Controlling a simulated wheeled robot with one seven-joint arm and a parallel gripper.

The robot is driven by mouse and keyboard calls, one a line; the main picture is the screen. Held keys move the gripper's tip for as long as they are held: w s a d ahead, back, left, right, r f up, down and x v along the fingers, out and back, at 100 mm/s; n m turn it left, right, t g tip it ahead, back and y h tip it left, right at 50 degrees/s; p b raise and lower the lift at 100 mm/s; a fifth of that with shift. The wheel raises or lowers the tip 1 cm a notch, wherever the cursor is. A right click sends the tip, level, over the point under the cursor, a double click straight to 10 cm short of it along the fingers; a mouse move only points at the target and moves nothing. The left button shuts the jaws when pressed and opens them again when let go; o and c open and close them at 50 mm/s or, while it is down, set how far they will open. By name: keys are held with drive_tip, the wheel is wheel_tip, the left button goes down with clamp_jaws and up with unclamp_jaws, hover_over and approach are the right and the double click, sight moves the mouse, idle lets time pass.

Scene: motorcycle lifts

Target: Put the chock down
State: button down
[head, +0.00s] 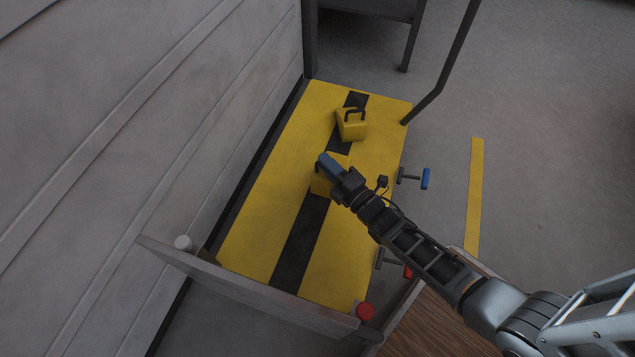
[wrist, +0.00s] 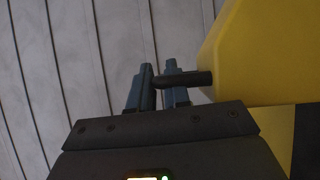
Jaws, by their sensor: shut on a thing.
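A yellow chock (head: 322,184) is at my gripper (head: 326,163), over the black stripe of the yellow platform (head: 345,243). In the wrist view my gripper's two blue fingers (wrist: 158,88) are closed around the dark handle (wrist: 185,78) of the yellow chock (wrist: 260,55). In the head view the gripper hides part of this chock. I cannot tell whether its underside touches the platform. A second yellow chock (head: 351,125) with a black handle stands on the platform farther back, apart from the held one.
A grey ribbed wall (head: 130,130) runs along the platform's left side. A low grey panel (head: 245,287) crosses its near end, with a red knob (head: 366,311). A blue-handled lever (head: 426,179) and a red-handled one (head: 407,272) stick out on the right. The platform's near part is clear.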

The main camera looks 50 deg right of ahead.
sight(317, 182)
drive_tip(key=a+f, duration=0.1)
drive_tip(key=w+a+f, duration=0.1)
drive_tip(key=shift+w+a+b, duration=0.2)
drive_tip(key=shift+a+b, duration=0.2)
wheel_tip(317, 182, down, 4)
drive_tip(key=b, duration=0.2)
drive_tip(key=shift+r+b, duration=0.15)
drive_tip(key=shift+b, duration=0.15)
drive_tip(key=c, duration=1.1)
unclamp_jaws()
drive_tip(key=shift+s, duration=0.1)
